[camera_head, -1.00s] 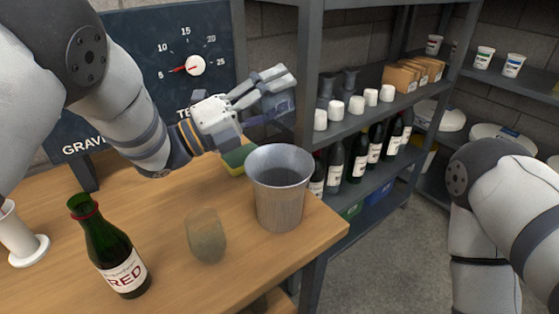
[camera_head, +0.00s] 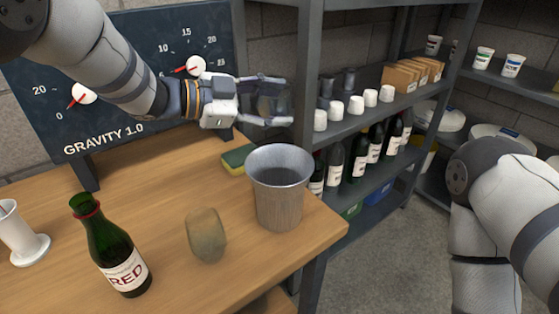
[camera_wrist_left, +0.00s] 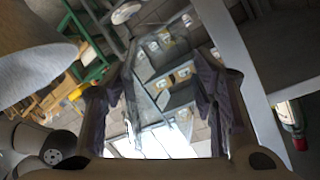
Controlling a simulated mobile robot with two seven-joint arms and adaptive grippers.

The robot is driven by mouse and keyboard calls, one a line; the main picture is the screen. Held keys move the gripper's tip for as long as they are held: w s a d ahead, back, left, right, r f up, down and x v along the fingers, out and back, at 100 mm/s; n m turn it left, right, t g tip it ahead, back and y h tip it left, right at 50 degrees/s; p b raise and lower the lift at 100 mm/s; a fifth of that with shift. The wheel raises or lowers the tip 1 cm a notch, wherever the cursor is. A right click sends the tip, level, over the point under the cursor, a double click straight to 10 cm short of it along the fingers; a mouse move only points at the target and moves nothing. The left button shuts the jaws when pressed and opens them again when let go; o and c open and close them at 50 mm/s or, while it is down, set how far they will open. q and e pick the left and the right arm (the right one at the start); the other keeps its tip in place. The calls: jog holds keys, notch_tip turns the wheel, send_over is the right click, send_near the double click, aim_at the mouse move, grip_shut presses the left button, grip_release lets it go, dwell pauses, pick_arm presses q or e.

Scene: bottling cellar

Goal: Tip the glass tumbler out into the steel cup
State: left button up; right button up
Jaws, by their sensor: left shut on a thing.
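My left gripper (camera_head: 268,100) is shut on the glass tumbler (camera_head: 270,102), a clear, dark-looking glass partly hidden by the fingers. It is above the table, higher in the picture than the steel cup and apart from it. In the left wrist view the see-through tumbler (camera_wrist_left: 163,95) sits between the two fingers (camera_wrist_left: 165,110). I cannot tell its contents or its exact tilt. The steel cup (camera_head: 280,195) stands upright near the table's right edge, its inside dark. My right gripper is out of view; only my right arm shows at the right.
A murky rounded glass-like object (camera_head: 206,238) stands left of the steel cup. A green RED-labelled bottle (camera_head: 115,252) and a white stand (camera_head: 20,240) are further left. A sponge (camera_head: 237,160) lies behind the cup. The gauge board (camera_head: 120,90) and shelves (camera_head: 350,125) stand close behind.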

pick_arm(q)
notch_tip(320, 180, down, 10)
jog(key=w+n+g+b, duration=0.2)
jog(key=n+g+b, duration=0.1)
jog(key=n+b, duration=0.1)
jog(key=shift+w+a+r+y, duration=0.2)
jog(key=shift+w+y, duration=0.1)
jog(key=shift+w, duration=0.1)
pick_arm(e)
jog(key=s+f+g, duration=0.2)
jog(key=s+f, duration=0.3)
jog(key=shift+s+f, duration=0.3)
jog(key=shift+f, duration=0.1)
pick_arm(q)
jog(key=shift+r, duration=0.1)
